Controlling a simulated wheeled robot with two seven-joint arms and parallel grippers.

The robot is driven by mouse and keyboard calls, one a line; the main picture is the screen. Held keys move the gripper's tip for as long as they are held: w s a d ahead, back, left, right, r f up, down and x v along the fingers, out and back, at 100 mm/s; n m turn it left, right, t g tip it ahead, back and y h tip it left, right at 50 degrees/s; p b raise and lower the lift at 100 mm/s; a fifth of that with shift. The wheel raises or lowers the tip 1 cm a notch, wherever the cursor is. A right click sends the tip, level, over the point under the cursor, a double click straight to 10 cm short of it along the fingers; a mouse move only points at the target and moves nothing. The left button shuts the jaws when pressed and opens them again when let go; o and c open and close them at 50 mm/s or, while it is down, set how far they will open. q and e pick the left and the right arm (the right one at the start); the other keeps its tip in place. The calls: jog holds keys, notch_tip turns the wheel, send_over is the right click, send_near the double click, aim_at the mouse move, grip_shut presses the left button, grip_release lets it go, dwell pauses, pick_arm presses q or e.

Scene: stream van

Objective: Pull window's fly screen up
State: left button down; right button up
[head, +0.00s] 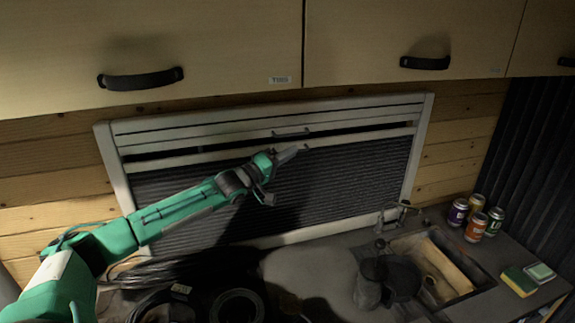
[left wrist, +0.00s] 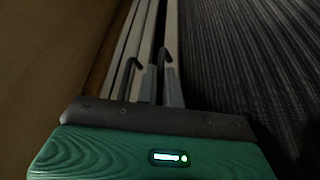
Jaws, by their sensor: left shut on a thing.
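The window's white frame (head: 113,165) is on the wood wall under the cabinets. A dark pleated screen (head: 340,178), which appears to be the fly screen, fills most of it from the bottom up. Its pale top rail (head: 375,135) sits close below the upper rails (head: 220,125), with a narrow dark gap between. A small handle (head: 290,133) is on the upper rails. My left gripper (head: 290,154) is shut on the handle of the screen's rail, near its middle. In the left wrist view, two dark hooked handles (left wrist: 131,67) show by the fingers (left wrist: 160,88). My right gripper is not in view.
Cabinets with black handles (head: 140,79) overhang the window. Below are a counter with coiled cables (head: 165,270), a tap (head: 397,213), a sink (head: 470,263), several cans (head: 475,227) and sponges (head: 519,281). Space before the window's right half is clear.

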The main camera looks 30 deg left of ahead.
pick_arm(q)
jog(key=shift+r+p, duration=0.3)
jog(key=shift+r, duration=0.8)
jog(key=c, duration=1.5)
grip_release()
jog(key=shift+f, duration=0.15)
